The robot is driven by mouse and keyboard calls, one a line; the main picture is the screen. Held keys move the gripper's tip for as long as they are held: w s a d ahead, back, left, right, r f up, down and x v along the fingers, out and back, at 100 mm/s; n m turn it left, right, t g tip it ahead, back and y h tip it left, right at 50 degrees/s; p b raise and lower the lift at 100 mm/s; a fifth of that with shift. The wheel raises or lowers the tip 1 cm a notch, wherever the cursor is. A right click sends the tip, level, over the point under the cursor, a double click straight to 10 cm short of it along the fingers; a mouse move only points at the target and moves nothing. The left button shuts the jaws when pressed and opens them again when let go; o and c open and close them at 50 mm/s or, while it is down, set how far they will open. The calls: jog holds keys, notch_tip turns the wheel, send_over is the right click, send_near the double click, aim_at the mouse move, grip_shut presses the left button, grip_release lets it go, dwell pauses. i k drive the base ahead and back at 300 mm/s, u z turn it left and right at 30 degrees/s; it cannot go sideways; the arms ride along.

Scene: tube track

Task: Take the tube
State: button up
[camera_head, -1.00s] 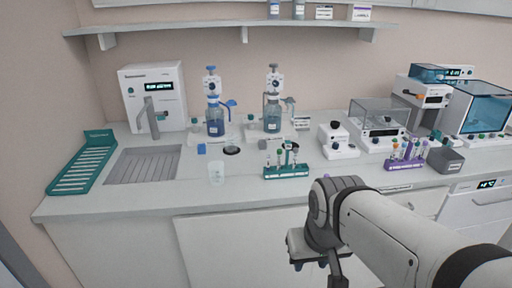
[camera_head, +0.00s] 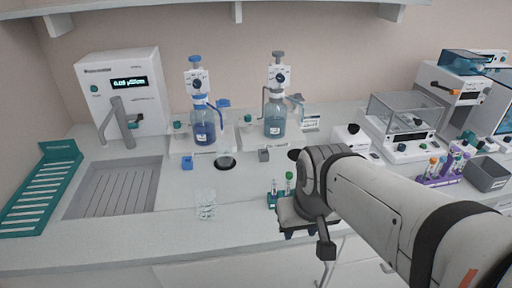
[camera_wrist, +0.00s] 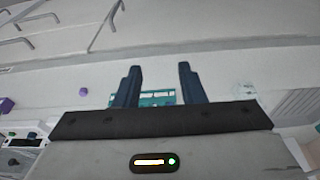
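A teal rack (camera_head: 272,201) with small capped tubes stands near the counter's front edge in the head view. A green-capped tube (camera_head: 289,181) shows in it; my arm hides most of the rack. A purple rack (camera_head: 434,180) with several tubes stands farther right. In the wrist view my gripper (camera_wrist: 158,68) has its two dark blue fingers apart with nothing held. Part of the teal rack (camera_wrist: 157,97) shows between and beyond the fingers; its tubes cannot be made out there. In the head view the fingers are hidden or too small to make out.
A clear beaker (camera_head: 206,205) stands left of the teal rack. Two dispenser bottles (camera_head: 204,130) (camera_head: 275,122) stand behind. A sink (camera_head: 112,188) and teal drying rack (camera_head: 42,192) are at left. A glass-boxed balance (camera_head: 403,125) and grey bin (camera_head: 487,174) are at right.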

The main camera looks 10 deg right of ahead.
aim_at(274, 183)
jog(key=z, duration=1.95)
jog(key=k, duration=1.6)
jog(key=u, duration=0.3)
jog(key=i, duration=1)
